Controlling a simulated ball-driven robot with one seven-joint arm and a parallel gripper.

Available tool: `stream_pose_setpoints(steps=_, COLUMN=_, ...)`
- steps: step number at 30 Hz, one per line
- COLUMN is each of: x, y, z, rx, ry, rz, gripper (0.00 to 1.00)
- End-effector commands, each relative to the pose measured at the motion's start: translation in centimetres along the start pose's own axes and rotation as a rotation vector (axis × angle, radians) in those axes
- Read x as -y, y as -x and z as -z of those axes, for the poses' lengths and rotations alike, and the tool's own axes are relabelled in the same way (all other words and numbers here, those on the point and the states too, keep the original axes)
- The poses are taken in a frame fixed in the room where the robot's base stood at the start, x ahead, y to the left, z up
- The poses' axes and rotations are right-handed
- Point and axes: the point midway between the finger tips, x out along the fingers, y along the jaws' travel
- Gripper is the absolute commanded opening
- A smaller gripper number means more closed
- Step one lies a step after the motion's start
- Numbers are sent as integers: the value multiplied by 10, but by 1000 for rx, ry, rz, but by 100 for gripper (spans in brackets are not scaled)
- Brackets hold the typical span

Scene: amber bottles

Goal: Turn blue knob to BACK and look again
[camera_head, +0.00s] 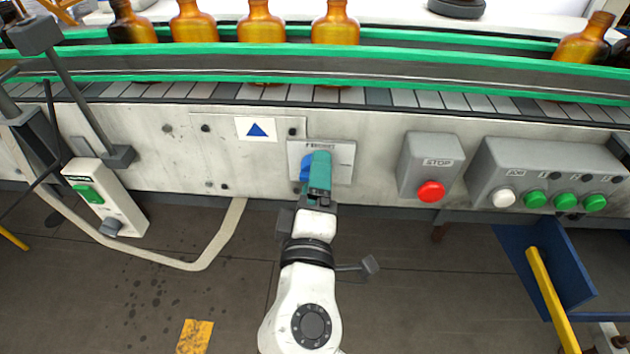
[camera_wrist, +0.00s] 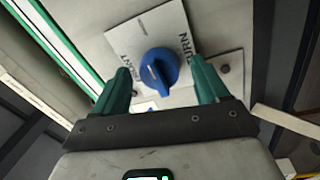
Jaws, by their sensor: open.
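The blue knob (camera_wrist: 160,70) sits on a pale label plate (camera_wrist: 150,32) fixed to the conveyor's side panel. In the wrist view the plate carries lettering that reads in part "FRONT" and "TURN"; a smaller word at its far edge is too small to read. A white mark shows on the knob's face. My gripper (camera_wrist: 160,85) is open, its two green fingers on either side of the knob with gaps visible. In the head view my gripper (camera_head: 320,172) covers most of the knob (camera_head: 306,167), and the label plate (camera_head: 342,160) shows around it.
A grey box with a red stop button (camera_head: 431,191) and a panel with green buttons (camera_head: 535,199) are to the right. A white switch box (camera_head: 104,198) hangs left. Amber bottles (camera_head: 262,24) stand on the conveyor behind green rails (camera_head: 400,55). A blue triangle sign (camera_head: 257,129) is left of the plate.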

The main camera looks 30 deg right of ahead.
Motion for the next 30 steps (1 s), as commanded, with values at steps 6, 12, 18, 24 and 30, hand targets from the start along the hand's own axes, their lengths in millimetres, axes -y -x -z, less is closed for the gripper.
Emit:
stream_pose_setpoints(steps=6, x=0, y=14, z=0, rx=-2, ry=1, rz=0, gripper=74)
stream_pose_setpoints(steps=12, x=1, y=52, z=0, rx=-3, ry=2, rz=2, gripper=74)
stream_pose_setpoints(steps=18, x=1, y=87, z=0, rx=-2, ry=1, rz=1, gripper=74)
stream_pose_setpoints(steps=24, x=0, y=106, z=0, rx=-1, ry=1, rz=0, gripper=74)
stream_pose_setpoints(steps=30, x=0, y=108, z=0, rx=0, ry=0, rz=0, gripper=74)
